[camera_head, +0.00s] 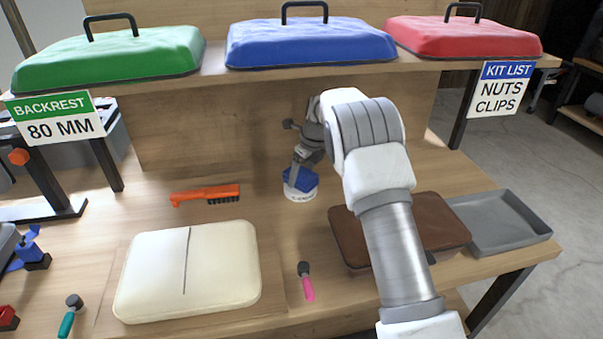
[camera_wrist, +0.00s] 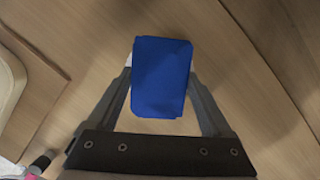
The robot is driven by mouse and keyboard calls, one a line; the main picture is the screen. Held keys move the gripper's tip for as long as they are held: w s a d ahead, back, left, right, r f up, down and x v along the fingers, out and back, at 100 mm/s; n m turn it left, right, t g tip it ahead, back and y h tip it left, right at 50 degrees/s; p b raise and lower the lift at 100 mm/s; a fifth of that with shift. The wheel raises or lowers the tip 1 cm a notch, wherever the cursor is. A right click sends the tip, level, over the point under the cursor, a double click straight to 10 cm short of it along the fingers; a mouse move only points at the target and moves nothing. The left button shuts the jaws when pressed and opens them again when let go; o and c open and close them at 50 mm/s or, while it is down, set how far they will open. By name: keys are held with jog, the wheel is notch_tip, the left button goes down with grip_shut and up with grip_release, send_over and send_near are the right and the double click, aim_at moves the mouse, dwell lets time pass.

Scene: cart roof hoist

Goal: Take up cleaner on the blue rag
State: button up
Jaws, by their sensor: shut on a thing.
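The blue rag (camera_head: 302,179) is a folded block between the fingers of my gripper (camera_head: 301,170). It also fills the space between the fingers in the wrist view (camera_wrist: 162,80). My gripper is shut on it. The cleaner is a low white round tin (camera_head: 299,193) with partly readable dark lettering, standing on the bench. The rag is right at the top of the tin and covers its opening; whether it presses on it or is just above, I cannot tell. In the wrist view the rag hides nearly all of the tin.
An orange-handled brush (camera_head: 205,196) lies left of the tin. A cream pad (camera_head: 190,272), a pink-handled tool (camera_head: 306,282), a brown pad (camera_head: 432,214) and an empty grey tray (camera_head: 500,222) are nearer or to the right. A shelf with green, blue (camera_head: 310,43) and red covers hangs above.

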jog(key=shift+f, duration=0.3)
dwell(0.6)
